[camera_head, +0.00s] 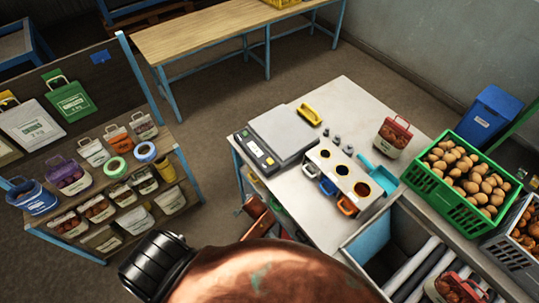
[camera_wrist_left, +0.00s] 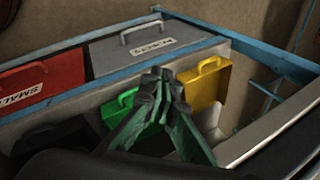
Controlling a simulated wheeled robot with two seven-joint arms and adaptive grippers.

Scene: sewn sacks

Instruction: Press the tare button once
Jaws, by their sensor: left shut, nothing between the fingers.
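The scale (camera_head: 283,132) with its grey flat pan stands at the left end of the pale worktable. Its control panel (camera_head: 257,152) faces the table's left edge and carries small coloured marks. They are too small to read, so I cannot tell which one is the tare button. My left gripper (camera_wrist_left: 164,78) shows in the left wrist view, with its dark green fingers together and nothing between them. Cases fill the view beyond it, and the scale is not in that view. In the head view the left fingers cannot be made out. My right gripper is in neither view.
A box with round holes (camera_head: 345,175), a yellow scoop (camera_head: 309,115) and a filled bag (camera_head: 393,137) are on the worktable. A green crate of potatoes (camera_head: 464,176) is at right. The left wrist view shows a red case (camera_wrist_left: 42,80), a grey case (camera_wrist_left: 150,45) and a yellow case (camera_wrist_left: 207,84).

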